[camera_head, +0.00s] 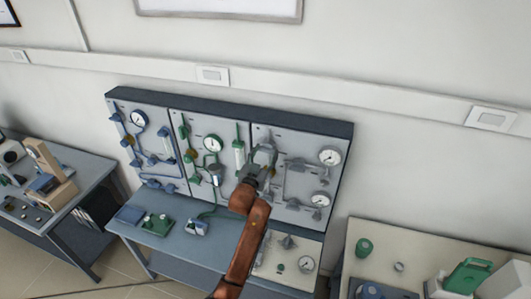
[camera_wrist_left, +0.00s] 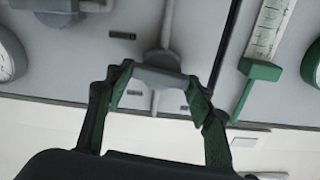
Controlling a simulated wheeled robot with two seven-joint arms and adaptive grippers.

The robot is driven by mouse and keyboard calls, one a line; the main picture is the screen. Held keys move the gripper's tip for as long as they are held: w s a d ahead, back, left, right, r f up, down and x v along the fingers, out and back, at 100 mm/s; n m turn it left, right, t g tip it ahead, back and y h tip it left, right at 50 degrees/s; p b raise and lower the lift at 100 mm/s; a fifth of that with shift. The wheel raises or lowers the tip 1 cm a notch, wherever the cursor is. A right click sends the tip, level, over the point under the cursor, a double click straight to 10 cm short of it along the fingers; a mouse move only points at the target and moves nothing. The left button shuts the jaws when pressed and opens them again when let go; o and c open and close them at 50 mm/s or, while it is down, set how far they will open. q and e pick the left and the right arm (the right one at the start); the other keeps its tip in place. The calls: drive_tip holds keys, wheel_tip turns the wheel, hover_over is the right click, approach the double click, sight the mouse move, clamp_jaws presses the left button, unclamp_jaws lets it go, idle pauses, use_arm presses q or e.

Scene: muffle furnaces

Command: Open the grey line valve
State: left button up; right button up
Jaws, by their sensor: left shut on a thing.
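The grey line valve (camera_wrist_left: 162,62) shows in the left wrist view as a grey handle on a stem against the panel. My left gripper (camera_wrist_left: 160,82) has its green-looking fingers on both sides of this handle and is shut on it. In the head view my left gripper (camera_head: 263,160) is at the upper left of the right-hand panel (camera_head: 290,138), and it hides most of the valve there. How far the handle is turned cannot be told. My right gripper is not in view.
The middle panel (camera_head: 184,122) carries green fittings and a gauge (camera_head: 213,143). A green flow tube (camera_wrist_left: 259,72) stands close beside my gripper in the left wrist view. Blue fittings fill the left panel (camera_head: 120,105). The bench (camera_head: 180,228) below holds small parts.

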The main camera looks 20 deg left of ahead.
use_arm(q)
drive_tip(key=m+p, duration=0.1)
drive_tip(key=m, duration=0.2)
drive_tip(key=shift+m, duration=0.3)
drive_tip(key=m+p, duration=0.1)
drive_tip(key=m, duration=0.3)
drive_tip(key=shift+d+m, duration=0.15)
drive_tip(key=shift+m, duration=0.15)
drive_tip(key=m+p, duration=0.1)
drive_tip(key=m, duration=0.3)
drive_tip(key=shift+f, duration=0.1)
drive_tip(key=m, duration=0.3)
drive_tip(key=shift+m+p, duration=0.3)
drive_tip(key=shift+p, duration=0.05)
drive_tip(key=shift+m, duration=0.3)
drive_tip(key=shift+f, duration=0.1)
drive_tip(key=o, duration=1.1)
drive_tip(key=shift+o, duration=0.3)
drive_tip(key=shift+s, duration=0.1)
